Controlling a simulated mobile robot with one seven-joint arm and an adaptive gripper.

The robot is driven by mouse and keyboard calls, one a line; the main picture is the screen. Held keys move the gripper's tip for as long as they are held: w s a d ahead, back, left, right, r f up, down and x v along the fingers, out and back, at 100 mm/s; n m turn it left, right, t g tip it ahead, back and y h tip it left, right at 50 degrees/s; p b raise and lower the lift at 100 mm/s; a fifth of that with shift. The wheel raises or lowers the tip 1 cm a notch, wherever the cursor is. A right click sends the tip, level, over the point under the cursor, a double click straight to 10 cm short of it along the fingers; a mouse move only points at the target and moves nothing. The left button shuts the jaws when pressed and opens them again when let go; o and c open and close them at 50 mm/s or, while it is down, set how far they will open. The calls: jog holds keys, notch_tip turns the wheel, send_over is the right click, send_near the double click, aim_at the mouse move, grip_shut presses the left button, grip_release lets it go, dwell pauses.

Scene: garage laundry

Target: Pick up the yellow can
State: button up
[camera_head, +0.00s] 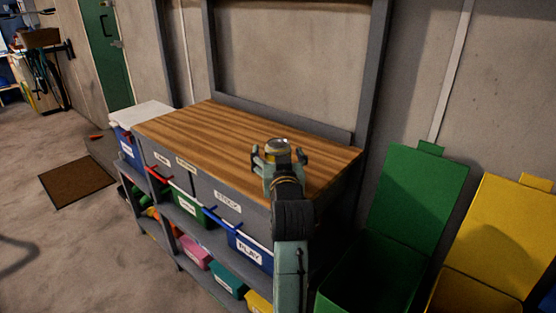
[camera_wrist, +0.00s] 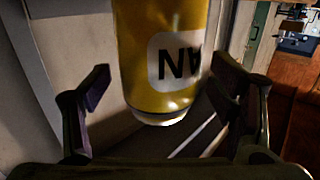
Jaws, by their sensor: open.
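The yellow can (camera_wrist: 160,75) has a white label with dark letters and fills the upper middle of the wrist view. In the head view its top (camera_head: 277,146) shows on the wooden bench top, largely hidden behind my gripper. My gripper (camera_head: 278,155) is open over the right part of the bench top. In the wrist view, the gripper fingers (camera_wrist: 165,88) stand on both sides of the can, with a gap at each side.
The wooden bench top (camera_head: 200,125) is otherwise bare. Labelled bins, including a blue one (camera_head: 250,250), sit on shelves below it. Open green (camera_head: 415,195) and yellow (camera_head: 510,235) bins stand to the right. A wall with a grey frame is behind.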

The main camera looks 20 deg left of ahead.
jog(key=shift+w+a, duration=0.15)
jog(key=shift+w, duration=0.25)
jog(key=shift+c, duration=0.2)
jog(key=c, duration=0.9)
